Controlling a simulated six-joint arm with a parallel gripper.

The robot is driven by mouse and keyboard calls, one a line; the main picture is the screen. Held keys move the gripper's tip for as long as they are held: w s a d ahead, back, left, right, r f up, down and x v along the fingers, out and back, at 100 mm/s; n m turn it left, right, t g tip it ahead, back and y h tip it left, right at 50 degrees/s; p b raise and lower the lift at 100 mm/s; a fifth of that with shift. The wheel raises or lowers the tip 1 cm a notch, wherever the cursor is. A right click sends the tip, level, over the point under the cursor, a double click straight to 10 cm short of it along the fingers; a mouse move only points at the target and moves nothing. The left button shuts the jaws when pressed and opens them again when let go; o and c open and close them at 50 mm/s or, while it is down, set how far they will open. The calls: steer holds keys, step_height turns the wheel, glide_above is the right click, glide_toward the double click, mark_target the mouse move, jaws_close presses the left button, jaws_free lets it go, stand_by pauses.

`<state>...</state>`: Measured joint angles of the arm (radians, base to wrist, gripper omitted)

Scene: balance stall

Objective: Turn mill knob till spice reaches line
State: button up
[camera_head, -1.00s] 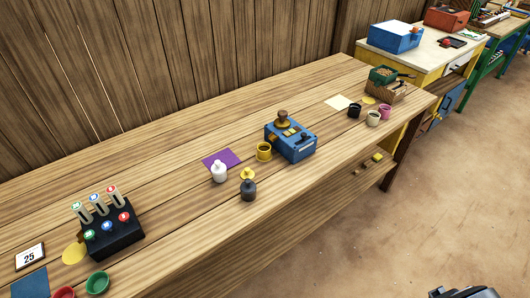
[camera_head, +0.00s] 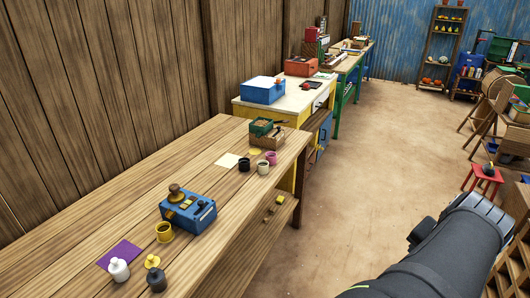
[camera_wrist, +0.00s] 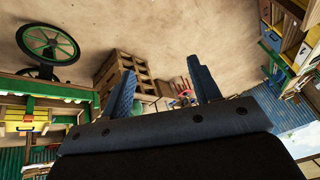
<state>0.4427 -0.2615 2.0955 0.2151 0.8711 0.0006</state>
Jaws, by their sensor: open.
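A blue box-shaped device (camera_head: 190,215), which looks like the mill, stands on the wooden counter. A brown knob (camera_head: 175,191) sits on its top, and small yellow parts show on its upper face. A yellow cup (camera_head: 164,232) stands beside it at the front left. I cannot make out a line or any spice level. My gripper (camera_wrist: 163,88) is open and empty in the wrist view, its two blue fingers apart, with the dirt floor and wooden crates beyond. The mill is not in the wrist view. My arm shows at the lower right of the head view, away from the counter.
A white bottle (camera_head: 119,269), a dark bottle (camera_head: 156,280) and a purple mat (camera_head: 120,254) are at the counter's near end. A black cup (camera_head: 244,165), a white cup (camera_head: 263,168) and a pink cup (camera_head: 270,157) stand farther along. A red stool (camera_head: 484,178) stands at right.

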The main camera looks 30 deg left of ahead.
steer(key=w+a+r+n+y, duration=0.1)
steer(key=w+a+r+n, duration=0.1)
steer(key=w+a, duration=0.4)
steer(key=w+a+r+n+y, duration=0.15)
steer(key=w+a, duration=0.25)
steer(key=w, duration=0.4)
steer(key=w+a+n+g, duration=0.1)
steer(key=w+a+n, duration=0.25)
steer(key=a, duration=0.65)
steer(key=w+a+n, duration=0.3)
steer(key=w+a, duration=0.1)
steer(key=a, duration=0.7)
steer(key=n+g+y, duration=0.2)
steer(key=n+g, duration=0.1)
steer(key=n, duration=0.7)
glide_above(174, 186)
steer(key=s+d, duration=0.3)
steer(key=d, duration=0.4)
step_height(174, 186, down, 3)
steer(key=x, duration=1.7)
steer(key=shift+w+a+f, duration=0.1)
steer(key=shift+w+a, duration=0.15)
steer(key=shift+w, duration=0.05)
steer(key=c, duration=1)
